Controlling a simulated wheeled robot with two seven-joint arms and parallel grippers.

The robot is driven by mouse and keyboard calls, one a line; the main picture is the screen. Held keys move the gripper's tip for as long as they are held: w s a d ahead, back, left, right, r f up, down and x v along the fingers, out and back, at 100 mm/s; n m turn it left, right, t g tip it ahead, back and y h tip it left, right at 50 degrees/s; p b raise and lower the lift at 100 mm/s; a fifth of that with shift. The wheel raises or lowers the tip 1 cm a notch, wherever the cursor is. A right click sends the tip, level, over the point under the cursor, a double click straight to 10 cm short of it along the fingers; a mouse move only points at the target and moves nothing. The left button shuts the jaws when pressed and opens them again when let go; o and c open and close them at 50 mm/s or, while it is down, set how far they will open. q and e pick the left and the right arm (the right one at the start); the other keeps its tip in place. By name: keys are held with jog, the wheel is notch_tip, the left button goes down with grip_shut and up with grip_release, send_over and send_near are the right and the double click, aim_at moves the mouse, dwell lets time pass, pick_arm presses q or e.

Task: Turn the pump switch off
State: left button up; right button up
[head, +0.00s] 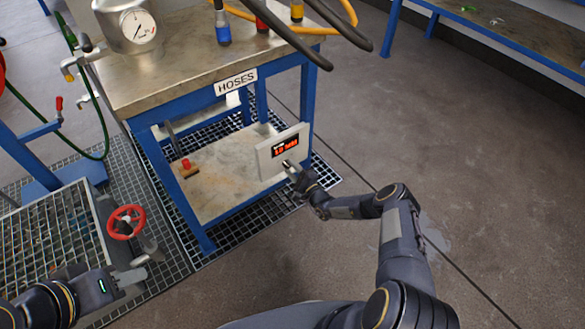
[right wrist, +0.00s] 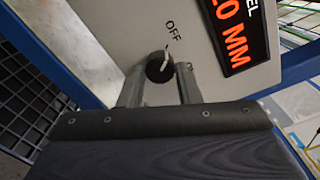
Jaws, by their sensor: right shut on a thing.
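A pale control box (head: 265,159) with a red-lit display (head: 285,146) is on the lower part of the blue-framed bench. In the right wrist view, the pump switch (right wrist: 158,68) is a round dark knob with a white pointer, below the word OFF (right wrist: 171,29). The pointer is aimed up, roughly toward OFF. My right gripper (head: 288,165) is at the box, and its fingers (right wrist: 159,84) are shut on the knob, one on each side. My left gripper (head: 138,268) is just below a red handwheel; its finger gap is unclear.
The red handwheel (head: 127,222) stands beside a grated tray (head: 50,240) at left. The bench top (head: 180,75) bears a gauge vessel (head: 128,25) and coloured hose fittings (head: 222,28). A red button block (head: 186,168) sits on the lower shelf. Floor (head: 480,190) at right is clear.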

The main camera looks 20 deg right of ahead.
jog(key=shift+f+n, duration=0.1)
jog(key=shift+n, duration=0.4)
jog(key=o, duration=1)
jog(key=shift+c, duration=0.2)
jog(key=p+v, duration=0.3)
jog(key=v, duration=0.5)
